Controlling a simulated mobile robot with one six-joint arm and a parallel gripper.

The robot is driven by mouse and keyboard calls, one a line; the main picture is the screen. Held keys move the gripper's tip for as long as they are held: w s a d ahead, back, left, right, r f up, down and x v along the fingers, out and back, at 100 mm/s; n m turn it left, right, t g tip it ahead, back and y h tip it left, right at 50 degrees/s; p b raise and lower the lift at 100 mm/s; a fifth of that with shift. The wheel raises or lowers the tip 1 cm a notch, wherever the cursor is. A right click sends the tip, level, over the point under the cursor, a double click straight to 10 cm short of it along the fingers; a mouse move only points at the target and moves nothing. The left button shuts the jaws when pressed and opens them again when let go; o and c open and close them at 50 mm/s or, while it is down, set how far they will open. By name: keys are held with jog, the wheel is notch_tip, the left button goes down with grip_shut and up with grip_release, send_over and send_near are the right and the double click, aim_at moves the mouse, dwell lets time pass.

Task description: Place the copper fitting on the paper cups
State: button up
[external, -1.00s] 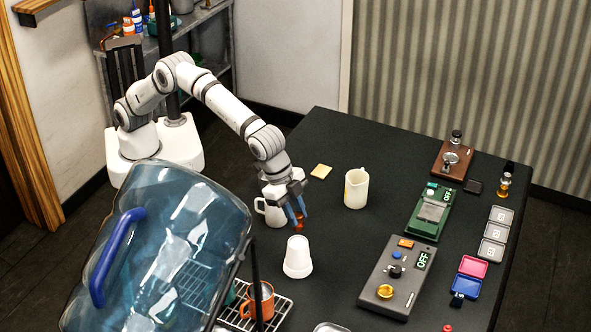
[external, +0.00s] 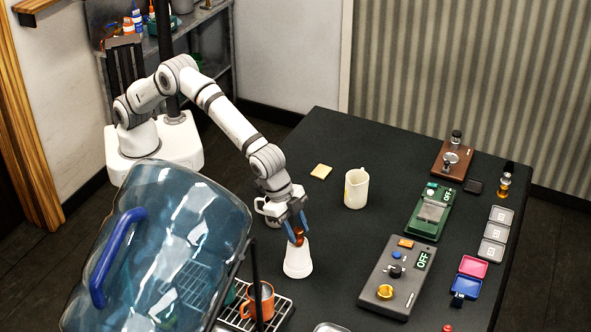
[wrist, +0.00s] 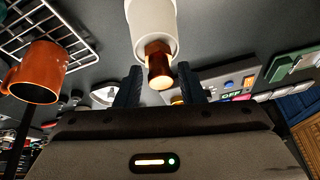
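The paper cups (external: 298,264) are a white, upside-down stack on the dark table, below my gripper. They also show in the wrist view (wrist: 151,25). The copper fitting (external: 298,237) is a small copper-brown cylinder at the top of the stack. In the wrist view the fitting (wrist: 158,68) lines up with the cups' narrow end and appears to touch it. My gripper (external: 297,225) has its blue fingers just above and around the fitting. In the wrist view my gripper (wrist: 160,88) looks open, with a gap on each side of the fitting.
A white mug (external: 269,210) stands close behind my gripper, and a cream pitcher (external: 356,188) stands farther right. An orange mug (external: 260,299) is on a wire rack (external: 282,312) in front. A grey device (external: 388,283) lies to the right. A large blue jug (external: 165,245) fills the left foreground.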

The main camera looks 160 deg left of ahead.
jog(key=shift+o, duration=0.9)
jog(key=shift+r, duration=0.1)
jog(key=shift+r, duration=0.2)
jog(key=b+v, duration=0.3)
jog(key=v, duration=0.9)
jog(key=s+d+r+m+h, duration=0.1)
jog(key=s+d+r+m, duration=0.15)
jog(key=s+d, duration=0.6)
jog(key=s+d+r+m, duration=0.1)
jog(key=s+d+r, duration=0.4)
jog(key=d, duration=0.7)
jog(key=s+d+f+m, duration=0.1)
jog(key=s+d+f, duration=0.2)
jog(key=s, duration=0.5)
jog(key=s+d+f+h, duration=0.1)
jog(key=s+d+f, duration=0.2)
jog(key=s+d, duration=0.2)
jog(key=s+d+f+m+h, duration=0.1)
jog(key=s+d+f, duration=0.2)
jog(key=s, duration=0.9)
jog(key=shift+d+m+p, duration=0.3)
jog(key=shift+d+m, duration=0.05)
jog(key=shift+d, duration=0.5)
